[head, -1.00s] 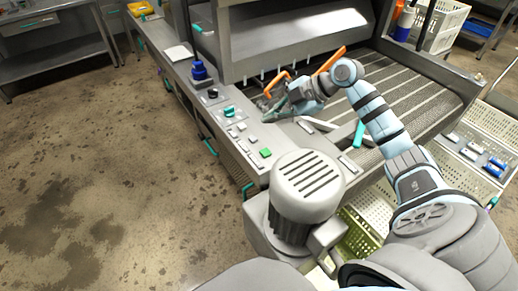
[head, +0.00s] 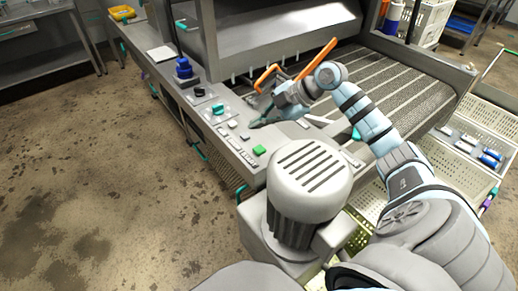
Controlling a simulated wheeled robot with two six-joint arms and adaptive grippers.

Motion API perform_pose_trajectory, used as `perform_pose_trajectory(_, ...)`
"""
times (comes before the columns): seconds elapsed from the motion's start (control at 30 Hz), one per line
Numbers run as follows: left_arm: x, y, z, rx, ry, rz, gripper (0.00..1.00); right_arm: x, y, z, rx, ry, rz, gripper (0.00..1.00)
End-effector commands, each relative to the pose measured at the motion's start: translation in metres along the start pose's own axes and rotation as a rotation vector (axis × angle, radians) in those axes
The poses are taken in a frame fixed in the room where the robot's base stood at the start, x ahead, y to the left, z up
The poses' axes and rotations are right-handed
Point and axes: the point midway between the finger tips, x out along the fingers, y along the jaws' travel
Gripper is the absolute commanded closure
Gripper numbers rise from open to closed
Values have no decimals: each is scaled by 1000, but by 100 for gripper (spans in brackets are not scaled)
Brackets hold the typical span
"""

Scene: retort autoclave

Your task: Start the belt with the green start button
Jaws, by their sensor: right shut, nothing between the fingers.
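I cannot tell whether the tips touch the panel. The conveyor belt (head: 405,78) is a grey mesh belt to the right of the panel, partly hidden by my right arm. My left gripper is not in view.
A grey finned motor (head: 308,180) stands right in front of the panel. Several white buttons, a teal knob (head: 218,107) and a blue knob (head: 184,68) are on the panel. An orange handle (head: 318,60) rises behind the gripper. Perforated crates (head: 455,165) stand at the right.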

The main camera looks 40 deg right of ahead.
Motion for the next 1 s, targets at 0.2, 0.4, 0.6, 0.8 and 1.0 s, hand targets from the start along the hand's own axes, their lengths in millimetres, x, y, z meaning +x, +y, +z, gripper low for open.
perform_pose_trajectory(0.2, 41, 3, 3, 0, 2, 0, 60, 25, -17, 17, -2, 2, 0, 100)
perform_pose_trajectory(0.4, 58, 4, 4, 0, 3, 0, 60, 40, -28, 28, 0, 2, -1, 100)
perform_pose_trajectory(0.6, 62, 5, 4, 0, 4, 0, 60, 48, -34, 34, -1, 2, -1, 100)
perform_pose_trajectory(0.8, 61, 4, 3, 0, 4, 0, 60, 48, -34, 34, -1, 2, 0, 100)
perform_pose_trajectory(1.0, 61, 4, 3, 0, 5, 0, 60, 48, -34, 34, -1, 2, 0, 100)
